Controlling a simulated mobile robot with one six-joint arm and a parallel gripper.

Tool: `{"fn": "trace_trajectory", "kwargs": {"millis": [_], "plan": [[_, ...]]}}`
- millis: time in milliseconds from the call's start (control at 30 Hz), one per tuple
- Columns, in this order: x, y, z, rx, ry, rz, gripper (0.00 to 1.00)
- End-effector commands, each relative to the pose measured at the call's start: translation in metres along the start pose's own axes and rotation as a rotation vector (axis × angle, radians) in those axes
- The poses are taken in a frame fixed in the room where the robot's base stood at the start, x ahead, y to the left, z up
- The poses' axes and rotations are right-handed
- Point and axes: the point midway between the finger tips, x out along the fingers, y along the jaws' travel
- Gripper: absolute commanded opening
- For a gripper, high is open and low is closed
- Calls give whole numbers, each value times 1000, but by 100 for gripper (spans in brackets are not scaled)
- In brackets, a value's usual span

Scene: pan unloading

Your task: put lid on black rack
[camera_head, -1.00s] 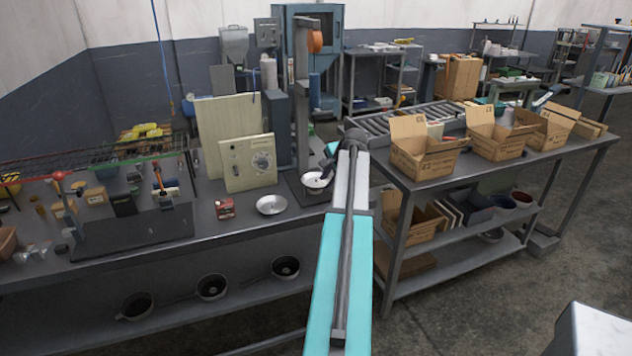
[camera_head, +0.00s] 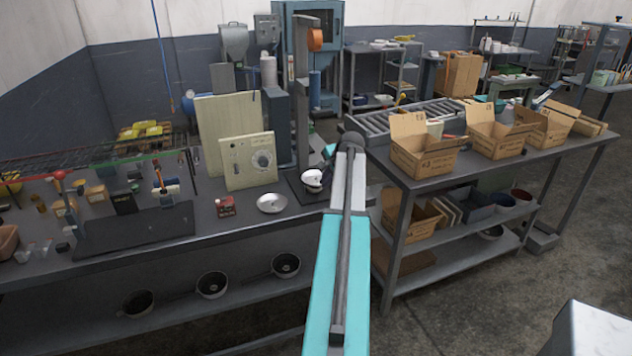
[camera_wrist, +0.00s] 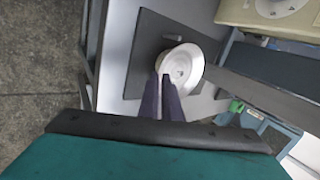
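A round white lid (camera_head: 313,178) shows beside the end of my arm in the head view, tilted, with a dark spot on it. In the wrist view the lid (camera_wrist: 186,66) lies at the tips of my gripper (camera_wrist: 162,80). The two dark fingers are close together and appear shut on the lid's near edge. In the head view my arm hides the gripper. A dark flat plate (camera_wrist: 146,50) lies below the lid. A black, low rack-like panel (camera_head: 130,235) is on the left part of the bench; I cannot tell for sure that it is the black rack.
A shallow silver dish (camera_head: 271,203) and a small red box (camera_head: 225,207) are on the bench. A beige panel with a dial (camera_head: 250,163) and a grey post (camera_head: 302,90) stand close by. Cardboard boxes (camera_head: 423,155) fill the right table. Several pans are on the lower shelf.

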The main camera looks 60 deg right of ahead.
Motion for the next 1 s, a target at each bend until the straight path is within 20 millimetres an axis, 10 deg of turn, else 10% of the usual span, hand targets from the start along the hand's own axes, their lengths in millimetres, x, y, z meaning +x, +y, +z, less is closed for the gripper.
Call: {"fn": "trace_trajectory", "kwargs": {"millis": [1000], "plan": [[-27,-19,0,-1,0,-1,0]]}}
